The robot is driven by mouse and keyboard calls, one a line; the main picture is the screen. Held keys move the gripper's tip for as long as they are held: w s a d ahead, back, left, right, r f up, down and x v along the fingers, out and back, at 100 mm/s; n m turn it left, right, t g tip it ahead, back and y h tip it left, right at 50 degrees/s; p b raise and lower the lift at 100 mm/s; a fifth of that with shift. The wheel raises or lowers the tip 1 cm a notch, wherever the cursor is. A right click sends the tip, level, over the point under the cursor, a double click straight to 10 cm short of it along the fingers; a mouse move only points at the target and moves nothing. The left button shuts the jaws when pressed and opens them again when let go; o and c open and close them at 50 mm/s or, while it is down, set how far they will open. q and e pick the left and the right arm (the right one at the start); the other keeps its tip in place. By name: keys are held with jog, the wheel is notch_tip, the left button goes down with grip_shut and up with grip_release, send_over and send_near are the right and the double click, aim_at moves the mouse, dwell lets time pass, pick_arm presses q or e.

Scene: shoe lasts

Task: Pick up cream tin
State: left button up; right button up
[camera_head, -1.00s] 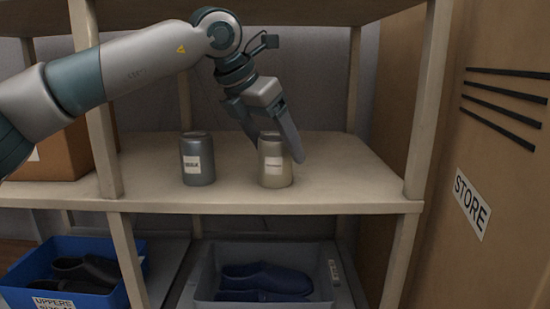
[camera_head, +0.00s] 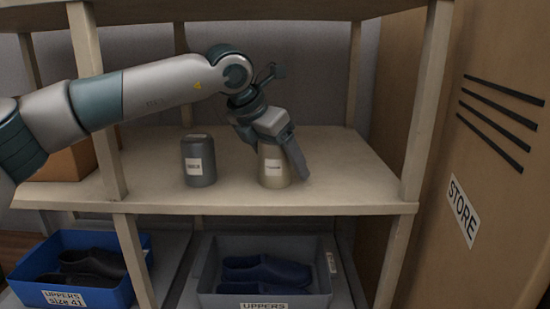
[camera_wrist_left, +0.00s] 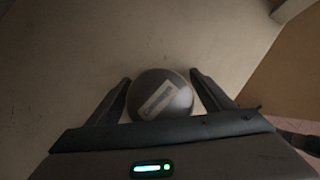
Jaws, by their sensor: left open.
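The cream tin (camera_head: 272,172) stands upright on the middle shelf, with a white label on its front. My left gripper (camera_head: 282,158) is open and lowered over it from above, one finger passing down its right side; the gripper hides the tin's top. In the left wrist view the round top of the tin (camera_wrist_left: 160,95) sits between the two open fingers (camera_wrist_left: 160,90), with a small gap visible on each side. My right gripper is in neither view.
A grey tin (camera_head: 198,162) with a white label stands left of the cream tin. Shelf posts (camera_head: 421,100) flank the space. Below are a blue bin (camera_head: 115,290) and a grey bin (camera_head: 215,299) with shoes. The shelf's right part is clear.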

pick_arm(q)
jog(key=shift+c, duration=0.3)
jog(key=c, duration=1.3)
jog(key=shift+r, duration=0.1)
jog(key=shift+c, duration=0.2)
jog(key=shift+r+b, duration=0.3)
jog(key=shift+b, duration=0.2)
notch_tip(320, 180, up, 2)
jog(key=shift+r+b, duration=0.1)
jog(key=shift+b, duration=0.7)
jog(key=shift+a+r+b, duration=0.1)
jog(key=shift+r+b, duration=0.05)
jog(key=shift+b, duration=0.15)
jog(key=s+a+b, duration=0.9)
jog(key=s+a, duration=0.3)
jog(key=shift+s+a+r, duration=0.15)
jog(key=shift+s+a, duration=0.15)
jog(key=shift+s, duration=0.1)
